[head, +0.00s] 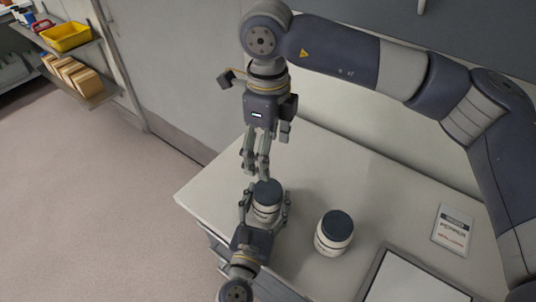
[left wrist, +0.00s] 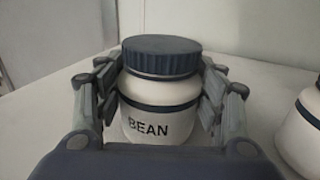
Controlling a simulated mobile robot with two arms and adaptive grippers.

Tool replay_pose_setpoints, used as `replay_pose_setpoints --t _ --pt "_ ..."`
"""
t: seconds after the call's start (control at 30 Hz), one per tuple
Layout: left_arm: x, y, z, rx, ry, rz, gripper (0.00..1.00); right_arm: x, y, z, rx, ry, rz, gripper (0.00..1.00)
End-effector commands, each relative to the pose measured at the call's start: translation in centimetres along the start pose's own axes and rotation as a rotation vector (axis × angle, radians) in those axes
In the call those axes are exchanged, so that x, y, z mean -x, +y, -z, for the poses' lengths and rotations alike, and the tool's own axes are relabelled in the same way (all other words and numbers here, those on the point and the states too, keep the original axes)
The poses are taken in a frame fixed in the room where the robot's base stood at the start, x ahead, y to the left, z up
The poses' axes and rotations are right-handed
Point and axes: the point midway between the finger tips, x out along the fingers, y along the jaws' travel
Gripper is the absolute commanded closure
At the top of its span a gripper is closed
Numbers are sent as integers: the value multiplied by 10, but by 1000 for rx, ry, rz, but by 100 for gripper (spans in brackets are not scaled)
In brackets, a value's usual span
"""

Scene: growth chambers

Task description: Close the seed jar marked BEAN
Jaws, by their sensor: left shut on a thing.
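The BEAN seed jar is a white jar with a dark band and a dark ribbed lid. It stands upright near the table's left corner in the head view (head: 266,210), and its label reads BEAN in the left wrist view (left wrist: 150,127). The dark lid (left wrist: 160,55) sits level on the jar's mouth; how tight it is cannot be told. My left gripper (head: 264,203) is shut around the jar's body, a finger on each side. My right gripper (head: 257,176) points down just above the lid, its fingers close together; contact and opening are unclear.
A second white jar with a dark lid (head: 335,232) stands to the right on the white table (head: 335,170). A PEPPER packet (head: 453,230) lies farther right. A dark-framed tray (head: 410,282) is at the front. A shelf with a yellow bin (head: 66,37) is at the far left.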

Motion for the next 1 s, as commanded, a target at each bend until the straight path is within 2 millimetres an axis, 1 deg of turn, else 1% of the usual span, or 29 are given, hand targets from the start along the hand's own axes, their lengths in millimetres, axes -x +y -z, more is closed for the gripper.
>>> replay_pose_setpoints --t 0.03,0.17,0.2,0.27,0.6,0.73,0.87,1.0 --pt "1 0 3 1 6 1 100 0 0 0 0 0 0 22" --pt "1 0 3 1 6 1 100 0 0 0 0 0 0 22" --pt "1 0 3 1 6 1 28 0 0 0 0 0 0 22" --pt "1 0 3 1 6 1 14 0 0 0 0 0 0 22" --pt "0 0 1 0 2 0 14 0 0 0 0 0 0 22" --pt "5 0 2 -1 3 1 14 0 0 0 0 0 0 22" --pt "22 0 2 -1 4 3 14 0 0 0 0 0 0 22" --pt "49 0 2 -3 5 4 14 0 0 0 0 0 0 22"
